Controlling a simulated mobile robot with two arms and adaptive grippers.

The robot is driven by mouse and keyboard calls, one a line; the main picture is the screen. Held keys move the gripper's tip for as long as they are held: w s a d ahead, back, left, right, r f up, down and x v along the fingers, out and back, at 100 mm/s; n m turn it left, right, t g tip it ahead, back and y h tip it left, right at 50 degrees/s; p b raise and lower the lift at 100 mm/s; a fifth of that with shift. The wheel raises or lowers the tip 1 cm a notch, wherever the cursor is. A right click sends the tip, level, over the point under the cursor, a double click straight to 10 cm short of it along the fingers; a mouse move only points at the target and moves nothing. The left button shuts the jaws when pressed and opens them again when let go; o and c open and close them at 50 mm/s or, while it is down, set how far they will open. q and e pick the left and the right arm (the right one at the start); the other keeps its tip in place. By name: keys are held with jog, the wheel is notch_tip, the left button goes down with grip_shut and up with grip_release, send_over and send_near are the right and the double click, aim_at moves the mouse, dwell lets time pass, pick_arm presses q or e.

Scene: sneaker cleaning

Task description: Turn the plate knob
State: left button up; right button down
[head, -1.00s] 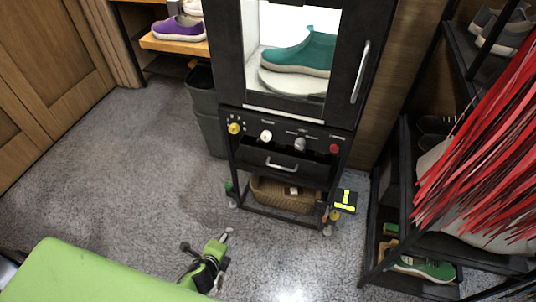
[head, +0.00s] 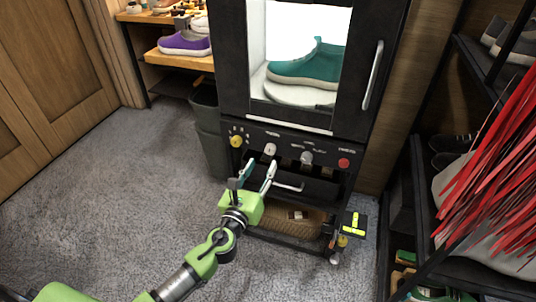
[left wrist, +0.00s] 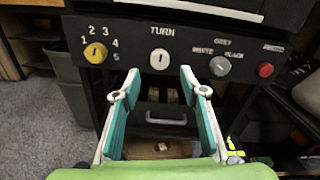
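The black cabinet's control panel carries a row of knobs. The white knob (head: 270,149), labelled TURN in the left wrist view (left wrist: 159,60), sits between a yellow knob (head: 236,141) and a grey knob (head: 306,158). A green shoe (head: 312,66) stands on a white round plate (head: 299,92) behind the cabinet window. My left gripper (head: 260,172) is open and empty, its teal-padded fingers pointing at the panel just below the white knob. In the left wrist view the white knob appears between and beyond the fingertips. My right gripper is not in view.
A red button (head: 344,163) is at the panel's right end. Below the panel are a drawer handle (head: 287,187) and a wicker basket (head: 290,219). A grey bin (head: 210,133) stands left of the cabinet, a shoe rack (head: 418,190) right. Floor at left is clear.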

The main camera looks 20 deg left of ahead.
aim_at(269, 152)
pick_arm(q)
jog(key=w, duration=0.5)
jog(key=shift+w+d+f, duration=0.1)
jog(key=shift+w, duration=0.65)
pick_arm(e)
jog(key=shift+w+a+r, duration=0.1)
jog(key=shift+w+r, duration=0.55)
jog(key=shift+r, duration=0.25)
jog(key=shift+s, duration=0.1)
pick_arm(q)
jog(key=c, duration=1.1)
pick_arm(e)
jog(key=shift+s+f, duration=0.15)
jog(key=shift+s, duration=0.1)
